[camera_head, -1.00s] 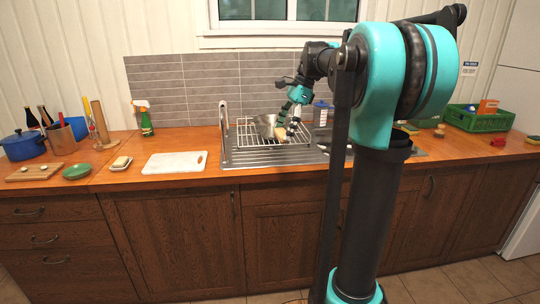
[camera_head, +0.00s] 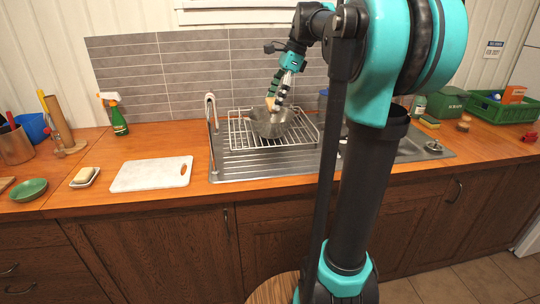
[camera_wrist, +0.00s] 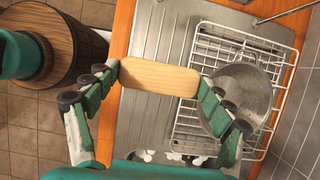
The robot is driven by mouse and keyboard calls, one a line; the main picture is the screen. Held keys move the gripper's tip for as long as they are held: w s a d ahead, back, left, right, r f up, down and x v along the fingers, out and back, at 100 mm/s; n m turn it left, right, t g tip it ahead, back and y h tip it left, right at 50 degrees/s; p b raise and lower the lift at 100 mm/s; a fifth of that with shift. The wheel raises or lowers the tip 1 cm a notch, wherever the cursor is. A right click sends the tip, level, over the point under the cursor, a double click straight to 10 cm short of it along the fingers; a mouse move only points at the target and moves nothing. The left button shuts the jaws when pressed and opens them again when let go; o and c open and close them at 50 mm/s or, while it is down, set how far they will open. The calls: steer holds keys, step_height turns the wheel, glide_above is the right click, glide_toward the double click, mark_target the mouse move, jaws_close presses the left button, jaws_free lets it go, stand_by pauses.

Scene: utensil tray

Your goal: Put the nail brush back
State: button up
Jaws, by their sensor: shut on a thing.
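The nail brush (camera_wrist: 158,78) shows in the wrist view as a pale wooden block with rounded ends, held crosswise between my fingers. Its bristles are not visible from there. My gripper (camera_head: 275,98) is shut on it, with a finger pad at each end. In the head view the brush (camera_head: 269,103) is small and partly hidden by the fingers. It appears over or just behind the metal pan in the dish rack.
The metal pan (camera_head: 271,122) sits in a wire dish rack (camera_head: 240,135) over the steel sink (camera_head: 225,168). A green crate (camera_head: 500,108) stands far right.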

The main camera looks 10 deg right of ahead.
step_height(320, 180, down, 20)
steer(key=shift+r, duration=0.1)
stand_by(0.4)
steer(key=o, duration=1.2)
steer(key=shift+c, duration=0.2)
steer(key=v, duration=1.2)
